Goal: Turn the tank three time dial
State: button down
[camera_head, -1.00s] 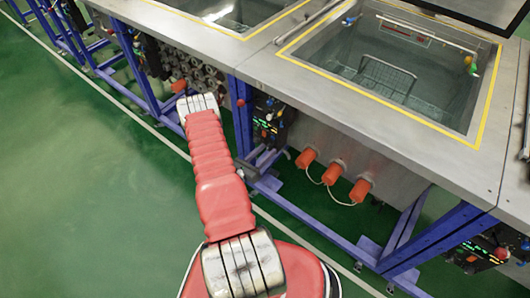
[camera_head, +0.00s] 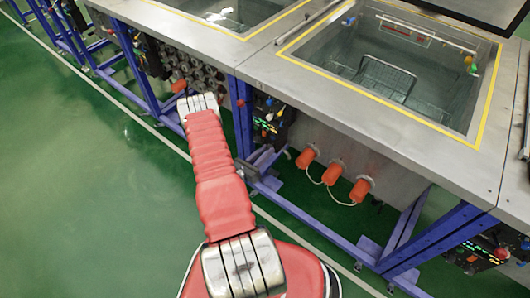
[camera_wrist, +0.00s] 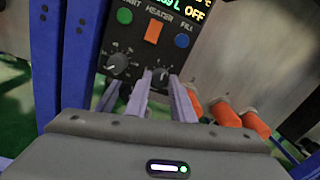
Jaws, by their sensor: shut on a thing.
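In the wrist view a black control panel (camera_wrist: 133,45) carries two dark round dials with white scale marks. The left dial (camera_wrist: 117,63) stands clear, left of my fingers. The right dial (camera_wrist: 160,76) sits between the fingertips of my gripper (camera_wrist: 159,80), which is shut on it. The fingers partly cover this dial, and its label is too small to read.
Above the dials are a green button (camera_wrist: 124,16), an orange HEATER switch (camera_wrist: 153,31) and a blue FILL button (camera_wrist: 184,41). Blue frame legs (camera_wrist: 78,50) stand close left. Orange plugs (camera_wrist: 222,110) stick out right. An open tank (camera_head: 395,75) with a wire basket is above.

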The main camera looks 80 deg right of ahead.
jog(key=shift+m, duration=0.8)
jog(key=c, duration=1.5)
grip_release()
jog(key=shift+c, duration=0.2)
jog(key=v, duration=1.4)
jog(key=shift+d, duration=0.1)
jog(key=shift+f, duration=0.1)
